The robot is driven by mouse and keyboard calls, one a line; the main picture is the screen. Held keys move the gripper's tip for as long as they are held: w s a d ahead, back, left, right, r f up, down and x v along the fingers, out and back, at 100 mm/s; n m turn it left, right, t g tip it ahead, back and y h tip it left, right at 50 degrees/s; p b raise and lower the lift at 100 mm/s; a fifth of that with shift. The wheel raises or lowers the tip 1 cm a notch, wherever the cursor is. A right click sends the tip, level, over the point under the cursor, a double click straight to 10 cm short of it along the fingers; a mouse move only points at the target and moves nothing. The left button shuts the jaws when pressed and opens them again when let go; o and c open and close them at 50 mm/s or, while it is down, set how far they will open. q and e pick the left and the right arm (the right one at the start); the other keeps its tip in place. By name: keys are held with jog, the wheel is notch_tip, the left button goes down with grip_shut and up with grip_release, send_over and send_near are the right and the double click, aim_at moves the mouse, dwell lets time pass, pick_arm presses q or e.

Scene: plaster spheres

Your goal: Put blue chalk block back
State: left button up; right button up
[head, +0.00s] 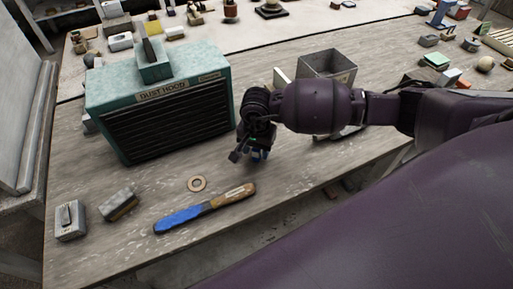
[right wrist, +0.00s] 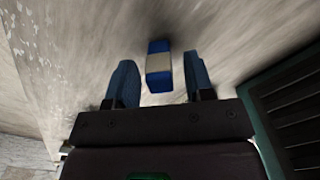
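The blue chalk block (right wrist: 159,66) shows in the right wrist view as a small blue block with a pale band around its middle. It lies just ahead of my right gripper, between the lines of its two fingers (right wrist: 160,84), with a gap on each side. The gripper is open and empty. In the head view my right gripper (head: 249,154) points down at the table, right of the teal dust hood (head: 165,110). My left gripper is out of view.
An open grey box (head: 328,66) stands behind my right arm.

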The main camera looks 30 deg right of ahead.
jog(key=shift+r, duration=0.5)
notch_tip(320, 180, up, 11)
jog(key=shift+r, duration=0.2)
jog(key=shift+f, duration=0.1)
dwell(0.5)
